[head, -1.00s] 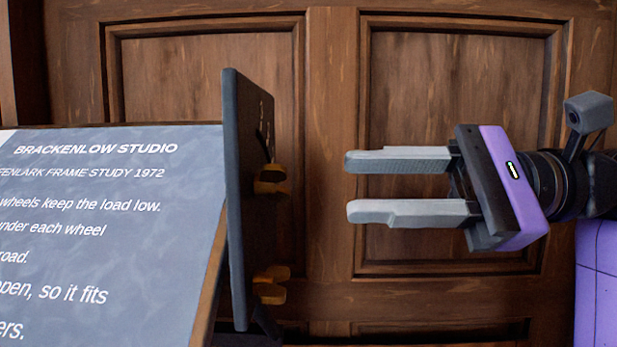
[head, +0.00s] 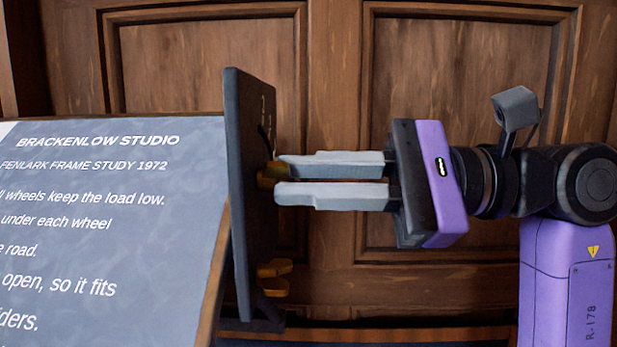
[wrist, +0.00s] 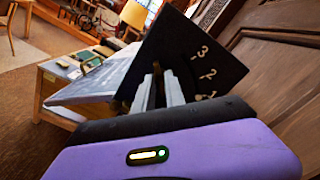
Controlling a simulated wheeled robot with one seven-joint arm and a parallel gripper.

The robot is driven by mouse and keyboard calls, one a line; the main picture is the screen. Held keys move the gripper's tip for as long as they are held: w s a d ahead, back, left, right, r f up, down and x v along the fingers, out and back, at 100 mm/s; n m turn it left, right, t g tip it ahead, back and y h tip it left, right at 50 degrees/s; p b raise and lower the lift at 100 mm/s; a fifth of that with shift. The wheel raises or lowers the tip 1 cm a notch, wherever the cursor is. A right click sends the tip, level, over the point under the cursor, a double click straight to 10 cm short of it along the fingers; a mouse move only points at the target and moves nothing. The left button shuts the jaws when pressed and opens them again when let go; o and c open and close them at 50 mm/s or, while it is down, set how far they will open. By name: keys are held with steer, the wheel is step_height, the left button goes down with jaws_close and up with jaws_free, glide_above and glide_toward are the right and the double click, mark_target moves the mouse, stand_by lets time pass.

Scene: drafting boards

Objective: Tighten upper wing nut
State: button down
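The upper wing nut (head: 266,180) is brass-coloured and sits on the right face of a dark upright plate (head: 243,130). The lower wing nut (head: 272,279) shows below it on the same plate. My gripper (head: 279,178) points left at the plate, its two grey fingers drawn close together at the upper wing nut. The fingertips overlap the nut and hide part of it, and they appear closed on it.
A drafting board (head: 100,250) with white lettering lies left of the plate. Wooden panelling (head: 450,80) stands behind. The wrist view shows white numerals (wrist: 207,74) on the plate and a table (wrist: 55,80) beyond. The space right of the plate is clear around my arm.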

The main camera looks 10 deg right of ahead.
stand_by(0.4)
steer(key=m, duration=2.7)
steer(key=shift+w, duration=0.1)
stand_by(0.4)
steer(key=c, duration=1.4)
jaws_free()
steer(key=shift+s+d+b, duration=0.25)
steer(key=shift+d+b, duration=0.1)
steer(key=shift+d, duration=0.95)
steer(key=shift+s+d+b, duration=0.3)
steer(key=shift+d+b, duration=0.05)
steer(key=shift+d, duration=0.95)
steer(key=shift+s+d+b, duration=0.25)
steer(key=shift+d+b, duration=0.1)
steer(key=shift+d, duration=0.95)
